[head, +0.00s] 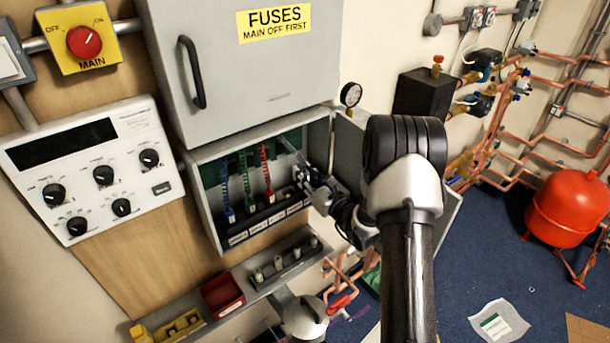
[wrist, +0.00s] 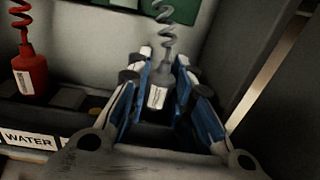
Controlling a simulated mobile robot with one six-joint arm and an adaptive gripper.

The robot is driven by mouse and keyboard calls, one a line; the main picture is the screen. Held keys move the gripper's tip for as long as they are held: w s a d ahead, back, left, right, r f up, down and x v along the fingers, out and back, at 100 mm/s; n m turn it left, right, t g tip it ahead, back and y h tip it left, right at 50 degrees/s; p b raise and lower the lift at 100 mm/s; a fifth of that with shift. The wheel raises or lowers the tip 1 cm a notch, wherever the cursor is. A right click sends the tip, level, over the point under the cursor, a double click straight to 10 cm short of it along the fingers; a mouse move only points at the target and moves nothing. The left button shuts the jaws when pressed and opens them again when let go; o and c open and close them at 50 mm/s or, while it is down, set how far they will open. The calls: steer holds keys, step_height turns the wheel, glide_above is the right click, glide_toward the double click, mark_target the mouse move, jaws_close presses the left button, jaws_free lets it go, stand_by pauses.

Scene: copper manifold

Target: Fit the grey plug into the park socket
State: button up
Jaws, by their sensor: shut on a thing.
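The grey plug (wrist: 158,97), with a pale label and a coiled grey lead above it, stands roughly upright between the blue pads of my gripper (wrist: 164,84) in the wrist view. The gripper is shut on it. In the head view my gripper (head: 312,182) reaches into the right side of the open lower cabinet, and the plug is hard to make out there. The dark socket strip (head: 268,216) runs along the cabinet floor with several labels below it. I cannot read a park label. The plug's lower end is hidden, so I cannot tell whether it is in a socket.
A red plug (wrist: 30,75) stands left of my gripper, near a WATER label (wrist: 28,140). Blue (head: 230,214), green (head: 250,206) and red coiled leads hang in the cabinet. The cabinet's right wall (wrist: 245,60) is close to my gripper. A shelf (head: 285,262) lies below.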

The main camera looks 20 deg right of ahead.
steer(key=shift+f, duration=0.3)
steer(key=o, duration=1)
steer(key=s, duration=0.4)
steer(key=s+d, duration=0.1)
steer(key=s, duration=0.3)
steer(key=s+d, duration=0.1)
steer(key=s, duration=0.3)
steer(key=shift+w, duration=0.1)
